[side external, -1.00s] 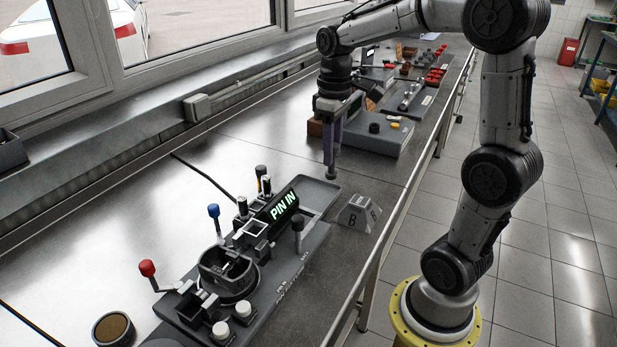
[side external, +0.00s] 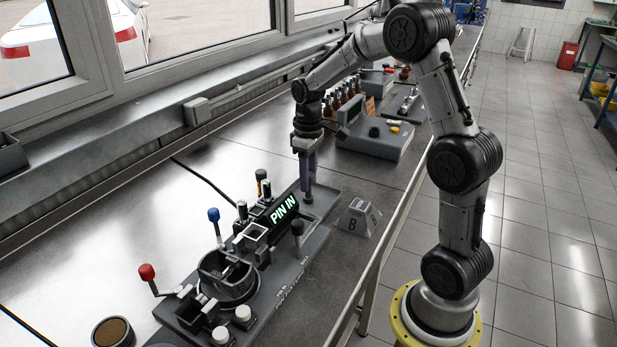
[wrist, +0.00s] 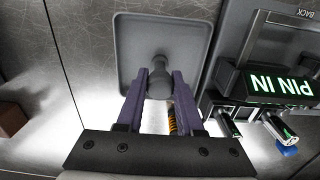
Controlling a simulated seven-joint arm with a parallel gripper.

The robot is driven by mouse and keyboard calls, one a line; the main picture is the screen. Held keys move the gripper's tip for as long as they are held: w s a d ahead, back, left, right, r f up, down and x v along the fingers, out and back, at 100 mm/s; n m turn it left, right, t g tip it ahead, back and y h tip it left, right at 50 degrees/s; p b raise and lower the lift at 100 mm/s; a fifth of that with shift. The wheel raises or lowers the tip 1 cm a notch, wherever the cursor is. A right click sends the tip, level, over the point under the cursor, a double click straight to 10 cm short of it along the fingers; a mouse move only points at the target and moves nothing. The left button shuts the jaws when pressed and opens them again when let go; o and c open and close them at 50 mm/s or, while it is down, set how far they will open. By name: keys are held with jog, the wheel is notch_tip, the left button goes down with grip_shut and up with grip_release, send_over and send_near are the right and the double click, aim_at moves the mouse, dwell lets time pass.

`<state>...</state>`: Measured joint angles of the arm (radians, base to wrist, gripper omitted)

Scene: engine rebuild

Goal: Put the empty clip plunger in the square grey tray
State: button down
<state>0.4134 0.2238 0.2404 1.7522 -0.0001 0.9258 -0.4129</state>
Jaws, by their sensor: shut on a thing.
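My gripper (wrist: 160,88) has purple fingers and is shut on a dark grey plunger with a round, knob-like end (wrist: 159,80). In the wrist view the plunger shows in front of the square grey tray (wrist: 130,40), inside its rim in the picture. In the side view my gripper (side external: 307,182) points down at the tray (side external: 333,191), at the far end of the dark fixture. The plunger's lower end (side external: 308,196) is small there, and I cannot tell whether it touches the tray floor.
The fixture's lit "PIN IN" display (side external: 284,210) stands close beside my gripper. Upright levers with blue (side external: 213,214) and red (side external: 147,271) knobs rise nearby. The bench on the left is mostly clear.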

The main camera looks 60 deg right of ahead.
jog(key=c, duration=0.5)
grip_release()
jog(key=shift+f, duration=0.15)
jog(key=shift+c, duration=0.2)
notch_tip(320, 180, up, 11)
jog(key=shift+r, duration=0.15)
jog(key=s+a+r+t, duration=0.3)
jog(key=s+a+r, duration=0.1)
jog(key=s+a, duration=0.65)
jog(key=s+a+f+t, duration=0.2)
jog(key=s+a+f, duration=0.2)
jog(key=s, duration=0.5)
jog(key=shift+s+a+t, duration=0.3)
jog(key=shift+a, duration=0.45)
